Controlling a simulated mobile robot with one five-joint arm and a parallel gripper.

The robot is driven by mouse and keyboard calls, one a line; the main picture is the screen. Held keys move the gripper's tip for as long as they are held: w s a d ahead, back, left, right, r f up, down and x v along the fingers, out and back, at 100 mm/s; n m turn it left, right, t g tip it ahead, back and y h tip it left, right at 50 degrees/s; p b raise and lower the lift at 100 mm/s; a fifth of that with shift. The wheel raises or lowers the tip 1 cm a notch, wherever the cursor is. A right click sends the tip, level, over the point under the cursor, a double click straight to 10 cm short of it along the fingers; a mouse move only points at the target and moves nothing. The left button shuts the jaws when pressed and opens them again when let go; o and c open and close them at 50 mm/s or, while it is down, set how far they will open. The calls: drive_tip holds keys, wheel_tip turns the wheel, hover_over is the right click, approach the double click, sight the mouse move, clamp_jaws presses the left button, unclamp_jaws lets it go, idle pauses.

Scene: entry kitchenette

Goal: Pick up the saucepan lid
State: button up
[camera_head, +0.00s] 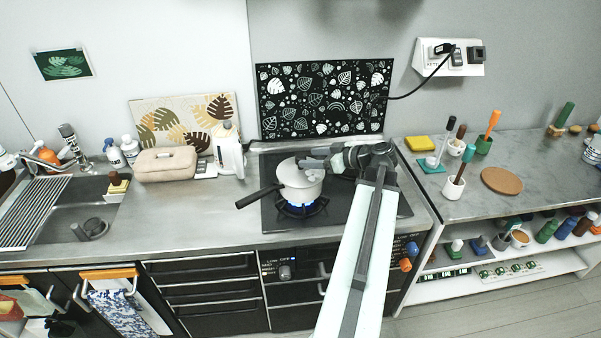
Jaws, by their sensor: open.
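A white saucepan (300,193) with a dark handle pointing to the lower left stands on the left burner, over a blue flame. Its pale lid (291,175) appears to sit on top of it. My gripper (311,158) reaches in from the right, with its dark fingers at the upper right of the lid. The jaws are open. Whether a finger touches the lid or its knob cannot be told, as the gripper covers part of the lid's far right side.
The black cooktop (258,213) lies beneath my arm. A white kettle (229,153) and a beige bag (165,164) stand to the left. A dark leaf-patterned panel (325,98) is behind. Pots with utensils and a round cork mat (502,181) are on the right counter.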

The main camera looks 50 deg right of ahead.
sight(301, 156)
drive_tip(key=b+x, duration=0.1)
drive_tip(key=x, duration=0.1)
drive_tip(key=b+x, duration=0.1)
drive_tip(key=x, duration=0.1)
drive_tip(key=shift+w+f, duration=0.25)
drive_tip(key=shift+f, duration=0.25)
drive_tip(key=shift+w, duration=0.25)
drive_tip(key=shift+s+r, duration=0.1)
clamp_jaws()
